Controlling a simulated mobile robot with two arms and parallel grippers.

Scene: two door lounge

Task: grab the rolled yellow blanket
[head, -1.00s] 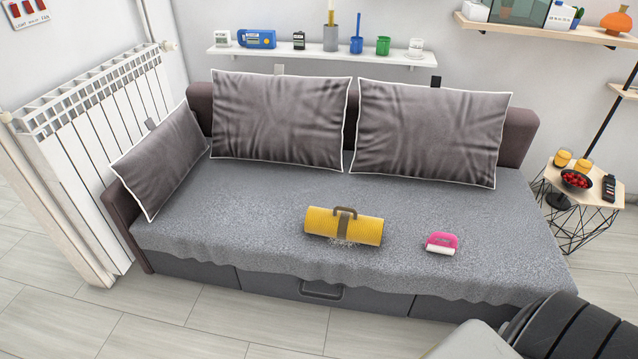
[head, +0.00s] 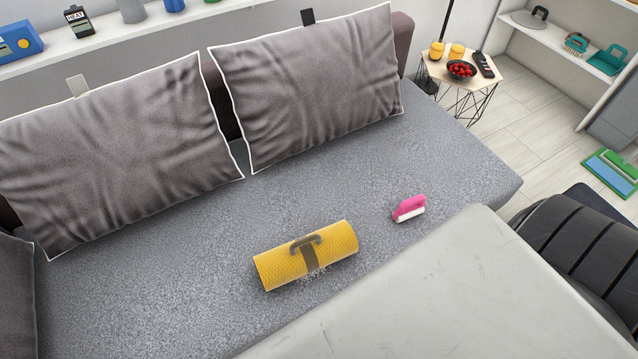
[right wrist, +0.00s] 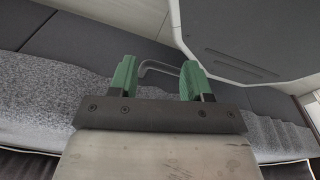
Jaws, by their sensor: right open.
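The rolled yellow blanket (head: 283,266) lies on the grey sofa seat (head: 190,280) in the head view. A dark strap with a brown handle on top (head: 306,243) wraps its middle. Pale crumbs or fluff lie at its front side. My right gripper (right wrist: 158,72) shows in the right wrist view with its green fingers apart and nothing between them. Behind the fingers are the sofa's dark front and a grey handle on it. The blanket is not in the right wrist view. My left gripper is not in view.
A pink and white brush (head: 409,208) lies on the seat right of the blanket. Large grey cushions (head: 310,85) line the sofa back. A side table (head: 489,82) with a bowl of red fruit (head: 461,70) stands beyond the sofa's right end. My own arm covers the lower right.

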